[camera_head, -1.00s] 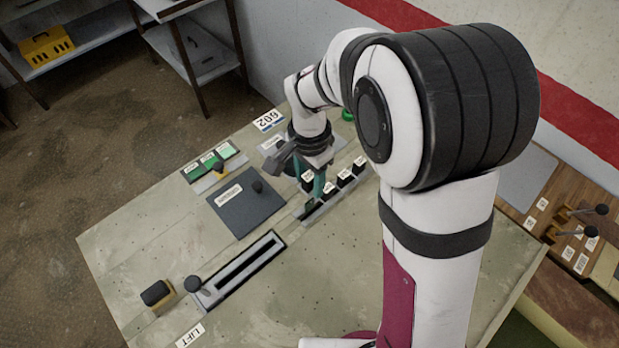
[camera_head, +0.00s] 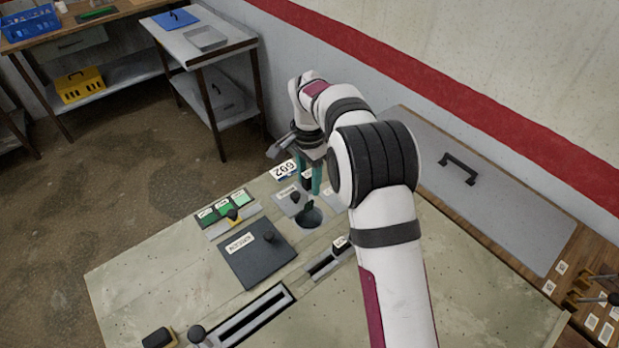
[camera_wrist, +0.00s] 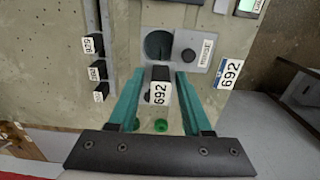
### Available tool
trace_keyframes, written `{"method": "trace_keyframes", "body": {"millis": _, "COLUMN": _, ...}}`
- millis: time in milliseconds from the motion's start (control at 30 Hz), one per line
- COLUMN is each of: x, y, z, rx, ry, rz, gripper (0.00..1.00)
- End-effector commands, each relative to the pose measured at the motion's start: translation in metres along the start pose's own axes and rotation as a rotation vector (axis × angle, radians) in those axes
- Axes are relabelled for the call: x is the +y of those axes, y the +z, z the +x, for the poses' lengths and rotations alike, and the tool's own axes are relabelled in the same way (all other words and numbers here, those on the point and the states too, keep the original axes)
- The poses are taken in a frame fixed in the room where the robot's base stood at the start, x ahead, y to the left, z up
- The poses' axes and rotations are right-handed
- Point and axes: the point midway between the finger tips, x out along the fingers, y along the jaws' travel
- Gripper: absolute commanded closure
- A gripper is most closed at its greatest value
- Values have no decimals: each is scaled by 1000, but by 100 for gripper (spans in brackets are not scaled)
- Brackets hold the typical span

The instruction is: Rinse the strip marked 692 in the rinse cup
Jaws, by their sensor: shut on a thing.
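My gripper (camera_wrist: 160,90) is shut on the strip marked 692 (camera_wrist: 159,92), which has a dark top and a white label. The same gripper (camera_head: 317,178) shows in the head view with its teal fingers pointing down. The rinse cup, a round dark opening (camera_wrist: 158,44) in a grey plate, lies just beyond the fingertips in the wrist view. In the head view the cup (camera_head: 310,217) is just below the fingers. The strip's lower end is not clear, so I cannot tell whether it is inside the cup.
A white 692 card (camera_wrist: 230,73) lies beside the cup plate. A dark knob (camera_wrist: 189,57) stands on that plate. Several labelled strips stand in the rack (camera_wrist: 109,75) at left. A dark lidded plate (camera_head: 250,262) and green tiles (camera_head: 222,208) are near the cup.

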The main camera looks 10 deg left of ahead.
Motion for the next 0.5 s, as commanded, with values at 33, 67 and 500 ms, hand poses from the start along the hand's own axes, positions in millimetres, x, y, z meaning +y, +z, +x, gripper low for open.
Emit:
{"method": "trace_keyframes", "body": {"millis": 33, "x": 0, "y": 0, "z": 6, "rx": -2, "ry": 3, "rz": 1, "gripper": 91}}
{"method": "trace_keyframes", "body": {"millis": 67, "x": 0, "y": 0, "z": 10, "rx": -1, "ry": 2, "rz": 1, "gripper": 91}}
{"method": "trace_keyframes", "body": {"millis": 500, "x": 1, "y": 0, "z": 80, "rx": -1, "ry": 2, "rz": 1, "gripper": 91}}
